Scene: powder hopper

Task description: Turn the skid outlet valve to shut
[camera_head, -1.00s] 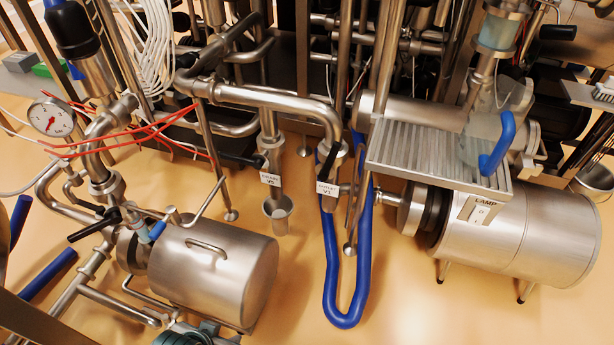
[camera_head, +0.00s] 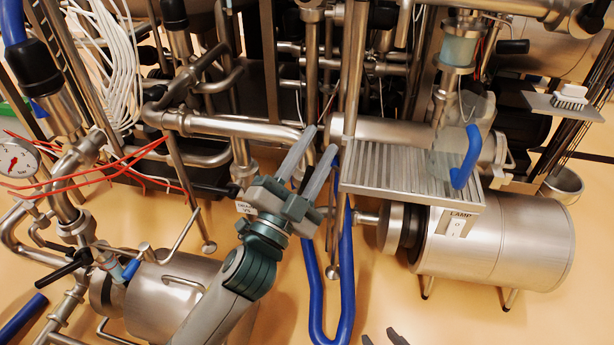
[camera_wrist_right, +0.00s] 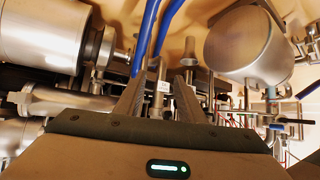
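The outlet valve tagged V1 stood at the end of the bent steel pipe (camera_head: 230,127) in the earlier head view. My left gripper (camera_head: 321,142) now covers its tag and handle there. The left fingers are apart and reach up over that spot; I cannot tell whether they touch the valve. A small white tag (camera_wrist_right: 163,87) on a vertical pipe shows between the right fingers in the right wrist view; its text is unreadable. My right gripper (camera_head: 382,338) shows only fingertips at the bottom edge, with open fingers (camera_wrist_right: 160,82) in the wrist view, apparently empty.
A second tag, V5 (camera_head: 245,207), hangs left of my left gripper. A blue hose loop (camera_head: 347,285) hangs just right of it. A ridged metal shelf (camera_head: 400,180) and the LAMP tank (camera_head: 500,245) are on the right. A pump (camera_head: 150,300) stands lower left.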

